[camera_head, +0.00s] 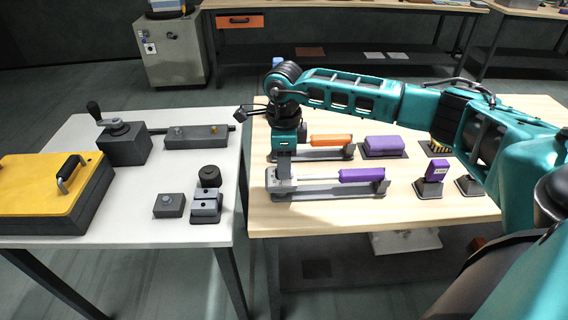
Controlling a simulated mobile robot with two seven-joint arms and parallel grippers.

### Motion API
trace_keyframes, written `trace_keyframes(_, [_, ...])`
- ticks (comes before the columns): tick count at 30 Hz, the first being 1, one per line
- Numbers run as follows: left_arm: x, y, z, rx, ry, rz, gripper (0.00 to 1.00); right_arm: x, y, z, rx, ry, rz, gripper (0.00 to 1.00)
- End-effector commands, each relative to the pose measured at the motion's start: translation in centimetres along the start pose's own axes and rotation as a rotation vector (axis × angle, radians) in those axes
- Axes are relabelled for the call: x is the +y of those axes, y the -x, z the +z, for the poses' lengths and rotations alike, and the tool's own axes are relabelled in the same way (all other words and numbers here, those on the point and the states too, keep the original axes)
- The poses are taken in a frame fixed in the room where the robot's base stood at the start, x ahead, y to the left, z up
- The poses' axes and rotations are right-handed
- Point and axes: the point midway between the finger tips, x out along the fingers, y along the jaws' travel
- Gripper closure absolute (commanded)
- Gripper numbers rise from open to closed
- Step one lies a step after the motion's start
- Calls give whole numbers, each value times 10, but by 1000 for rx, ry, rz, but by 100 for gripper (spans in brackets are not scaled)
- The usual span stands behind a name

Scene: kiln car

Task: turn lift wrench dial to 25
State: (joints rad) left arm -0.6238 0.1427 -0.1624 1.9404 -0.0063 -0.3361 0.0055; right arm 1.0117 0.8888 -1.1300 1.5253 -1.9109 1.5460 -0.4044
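Two wrenches lie in grey cradles on the wooden table. The nearer wrench (318,179) has a pale shaft and a purple handle at its right end. The farther wrench (330,140) has an orange handle. I cannot read a label or a dial value on either, so I cannot tell which is the lift wrench. My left gripper is out of view.
A purple block (384,146) and a purple tool on a stand (432,178) are on the wooden table. The white table (130,217) at left holds a yellow-topped box (38,185), a crank box (124,148) and small grey blocks. A gap separates the tables.

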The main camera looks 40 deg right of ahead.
Motion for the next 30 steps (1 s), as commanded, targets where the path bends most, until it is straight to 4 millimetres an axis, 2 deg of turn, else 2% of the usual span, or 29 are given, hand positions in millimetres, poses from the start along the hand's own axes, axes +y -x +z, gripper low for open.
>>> trace_keyframes(4, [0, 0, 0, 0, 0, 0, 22, 0, -10, 0, 0, 0, 0, 62])
trace_keyframes(13, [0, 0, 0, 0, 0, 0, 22, 0, -11, 0, 0, 0, 0, 63])
trace_keyframes(24, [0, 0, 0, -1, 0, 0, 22, 0, -11, 0, -1, 0, 0, 98])
trace_keyframes(30, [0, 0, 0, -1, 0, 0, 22, 0, -10, 0, -1, 0, 0, 100])
